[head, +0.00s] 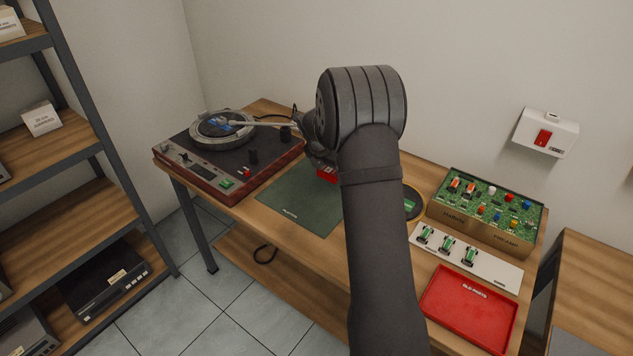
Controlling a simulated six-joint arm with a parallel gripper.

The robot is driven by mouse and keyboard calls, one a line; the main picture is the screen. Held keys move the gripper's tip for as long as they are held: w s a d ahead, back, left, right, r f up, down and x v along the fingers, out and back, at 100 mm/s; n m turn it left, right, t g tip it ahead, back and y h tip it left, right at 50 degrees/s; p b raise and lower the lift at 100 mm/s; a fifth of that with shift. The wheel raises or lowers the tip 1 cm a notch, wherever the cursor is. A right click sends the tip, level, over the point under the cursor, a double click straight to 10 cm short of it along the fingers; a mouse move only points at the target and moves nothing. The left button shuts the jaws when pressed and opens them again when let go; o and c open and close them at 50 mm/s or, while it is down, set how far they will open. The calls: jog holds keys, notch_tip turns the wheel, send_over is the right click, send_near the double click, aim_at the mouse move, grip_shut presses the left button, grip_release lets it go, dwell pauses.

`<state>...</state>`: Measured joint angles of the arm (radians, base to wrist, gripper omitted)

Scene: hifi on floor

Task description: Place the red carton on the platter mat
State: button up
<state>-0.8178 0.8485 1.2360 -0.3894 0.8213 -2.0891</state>
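A small red block-like thing, which looks like the red carton (327,174), shows just left of my arm, over the far right part of the green work mat (295,205). My gripper (321,160) is just above it, mostly hidden behind my wrist. I cannot tell whether its fingers are open or hold the carton, or whether the carton touches the mat. The turntable (205,160) stands at the left of the bench with a round platter (222,127). A second round dark mat with a yellowish rim (419,212) is partly hidden behind my arm.
A green circuit board box (490,208) with coloured parts stands at the right. In front of it are a white strip holding green parts (500,270) and a red tray (465,308). The turntable's tonearm (262,124) reaches over its platter. The green mat's left part is clear.

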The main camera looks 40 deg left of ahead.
jog(key=a+f, duration=0.1)
jog(key=a, duration=0.1)
jog(key=s+a+f, duration=0.1)
jog(key=a, duration=0.1)
jog(key=shift+f, duration=2.25)
jog(key=shift+f, duration=0.15)
jog(key=o, duration=1)
jog(key=shift+o, duration=0.2)
jog(key=v, duration=1.2)
